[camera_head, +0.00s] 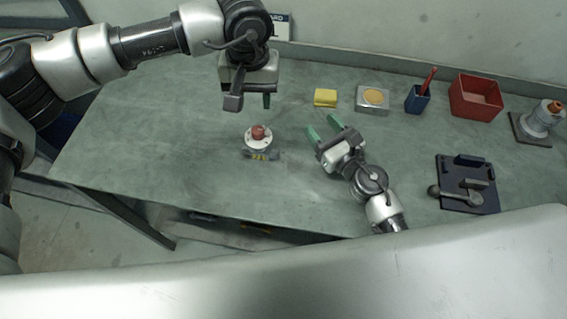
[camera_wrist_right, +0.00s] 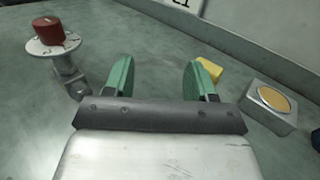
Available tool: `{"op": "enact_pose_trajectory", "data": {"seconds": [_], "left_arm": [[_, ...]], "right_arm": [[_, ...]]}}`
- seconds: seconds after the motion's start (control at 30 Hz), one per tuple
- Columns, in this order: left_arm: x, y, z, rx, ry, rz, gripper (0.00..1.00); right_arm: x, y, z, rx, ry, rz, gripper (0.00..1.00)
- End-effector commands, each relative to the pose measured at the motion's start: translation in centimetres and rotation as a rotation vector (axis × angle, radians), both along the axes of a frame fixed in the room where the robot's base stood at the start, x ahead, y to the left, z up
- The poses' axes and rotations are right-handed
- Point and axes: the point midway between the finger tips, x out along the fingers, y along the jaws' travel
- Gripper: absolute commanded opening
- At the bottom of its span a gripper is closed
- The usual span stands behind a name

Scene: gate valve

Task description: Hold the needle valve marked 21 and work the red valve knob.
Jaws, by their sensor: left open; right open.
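The needle valve (camera_head: 258,143) stands on the green table, left of the middle. It has a red knob (camera_head: 258,131) on a round pale flange and a grey body with a yellowish label below; I cannot read a number on it. In the right wrist view the red knob (camera_wrist_right: 48,31) and its flange show at the upper left. My left gripper (camera_head: 252,102) is above and behind the valve, open and empty, pointing down. My right gripper (camera_head: 327,129) is to the right of the valve, open and empty, its green fingers (camera_wrist_right: 157,78) apart from it.
A yellow sponge (camera_head: 325,97), a square holder with a tan disc (camera_head: 373,97), a blue cup with a red pen (camera_head: 417,98) and a red bin (camera_head: 475,97) line the back. A dark fixture (camera_head: 466,186) and another valve-like device (camera_head: 543,120) stand right. The table's left part is clear.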

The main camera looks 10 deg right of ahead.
Motion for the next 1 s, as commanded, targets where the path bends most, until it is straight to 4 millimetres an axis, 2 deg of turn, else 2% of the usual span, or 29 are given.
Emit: {"op": "enact_pose_trajectory", "data": {"seconds": [0.03,0.1,0.2,0.3,0.4,0.53,0.8,1.0], "left_arm": [[0.0,0.0,0.0,0.0,0.0,0.0,0.43],[0.0,0.0,0.0,0.0,0.0,0.0,0.43],[0.0,0.0,0.0,0.0,0.0,0.0,0.43],[0.0,0.0,0.0,0.0,0.0,0.0,0.43],[0.0,0.0,0.0,0.0,0.0,0.0,0.43],[0.0,0.0,0.0,0.0,0.0,0.0,0.43],[0.0,0.0,0.0,0.0,0.0,0.0,0.43],[0.0,0.0,0.0,0.0,0.0,0.0,0.43]], "right_arm": [[-1.4,2.1,-1.0,0.005,0.019,0.039,0.56],[-3.0,4.6,-1.9,0.006,0.033,0.09,0.56],[-4.8,7.3,-2.7,0.013,0.046,0.147,0.56],[-6.0,9.1,-3.1,0.019,0.051,0.184,0.56],[-6.4,10.0,-3.2,0.022,0.052,0.201,0.56],[-5.6,10.9,-3.2,0.024,0.051,0.206,0.56],[-2.3,13.2,-3.2,0.025,0.052,0.205,0.56],[-0.8,14.2,-3.2,0.025,0.052,0.204,0.56]]}}
